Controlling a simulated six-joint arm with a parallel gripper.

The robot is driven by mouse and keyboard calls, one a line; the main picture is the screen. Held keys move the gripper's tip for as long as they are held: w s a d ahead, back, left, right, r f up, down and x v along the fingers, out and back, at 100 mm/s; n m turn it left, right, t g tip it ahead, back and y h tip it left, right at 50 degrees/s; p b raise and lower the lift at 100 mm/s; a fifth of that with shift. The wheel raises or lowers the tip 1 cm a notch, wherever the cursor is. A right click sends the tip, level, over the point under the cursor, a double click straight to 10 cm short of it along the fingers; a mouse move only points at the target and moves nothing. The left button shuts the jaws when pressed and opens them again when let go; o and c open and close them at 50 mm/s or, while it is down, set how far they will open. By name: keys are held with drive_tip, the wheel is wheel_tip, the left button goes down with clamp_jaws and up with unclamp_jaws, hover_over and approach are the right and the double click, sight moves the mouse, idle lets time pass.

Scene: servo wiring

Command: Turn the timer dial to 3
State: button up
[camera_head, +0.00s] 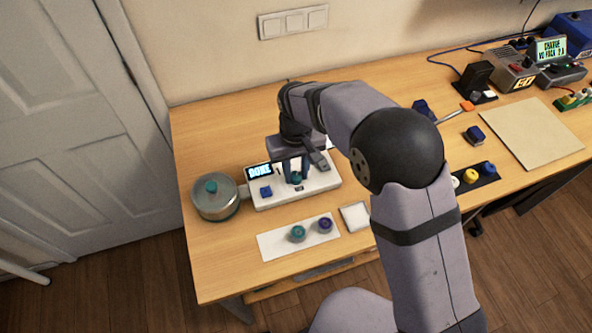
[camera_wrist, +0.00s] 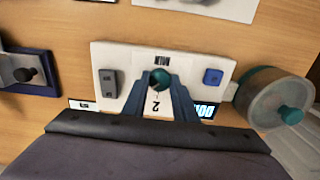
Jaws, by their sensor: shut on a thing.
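The white timer panel (camera_head: 322,183) lies on the wooden table at the left in the head view and also fills the middle of the wrist view (camera_wrist: 125,60). Its teal dial (camera_wrist: 160,80) sits between the fingertips of my gripper (camera_wrist: 161,82), which is shut on it. In the head view my gripper (camera_head: 296,176) comes down on the dial from above. A printed 2 shows beside the dial between the fingers; other marks around it are hidden. The panel's display (camera_head: 259,170) reads DONE. A blue button (camera_wrist: 213,76) and a grey switch (camera_wrist: 108,83) flank the dial.
A glass pot (camera_head: 216,200) with a teal knob stands close to the panel's left end. A white plate (camera_head: 270,245) with a teal and a purple knob lies in front, next to a small white square (camera_head: 355,216). Electronics and a beige board (camera_head: 530,132) are at right.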

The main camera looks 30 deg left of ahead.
sight(296, 175)
drive_tip(key=shift+w+a+r+m, duration=0.1)
drive_tip(key=shift+m, duration=0.3)
drive_tip(key=o, duration=1)
drive_tip(key=shift+o, duration=0.2)
drive_tip(key=shift+r+b, duration=1.1)
drive_tip(key=shift+r, duration=2.55)
